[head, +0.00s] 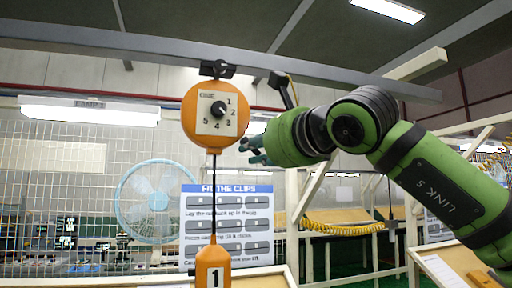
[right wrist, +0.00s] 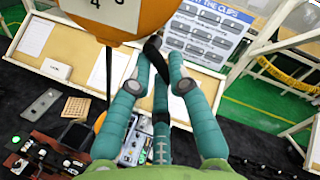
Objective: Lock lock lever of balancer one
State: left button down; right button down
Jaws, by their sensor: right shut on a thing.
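Balancer one (head: 210,115) is a round orange body hanging from the grey rail. Its face has a black knob and numbers and reads "ONE". My right gripper (head: 256,150) is just right of its lower edge in the head view, partly hidden by its own wrist. In the right wrist view the orange body (right wrist: 145,20) fills the top. There the teal fingers of the right gripper (right wrist: 160,72) are closed around a black lever (right wrist: 152,46) below the body. The lever's lock position cannot be told. My left gripper is out of view.
A cable runs down from the balancer to an orange handle marked 1 (head: 213,268). Behind are a "Fit the clips" board (head: 258,222), a blue fan (head: 150,202) and a wire mesh fence. A yellow coiled hose (head: 345,226) hangs at the right.

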jog(key=shift+d+r+n+g+h+p, duration=0.1)
jog(key=shift+r+n+g+h+p, duration=0.1)
jog(key=shift+n+p, duration=0.65)
jog(key=shift+d+r+n+g+h+p, duration=0.15)
jog(key=shift+r+n+h+p, duration=0.1)
jog(key=shift+n+p, duration=0.55)
jog(key=shift+d+r+n+g+h+p, duration=0.1)
jog(key=shift+r+n+g+h+p, duration=0.1)
jog(key=shift+n+p, duration=0.65)
jog(key=c, duration=1.4)
grip_release()
jog(key=shift+w, duration=0.1)
jog(key=v, duration=1.2)
jog(key=shift+f, duration=0.15)
jog(key=shift+a, duration=0.1)
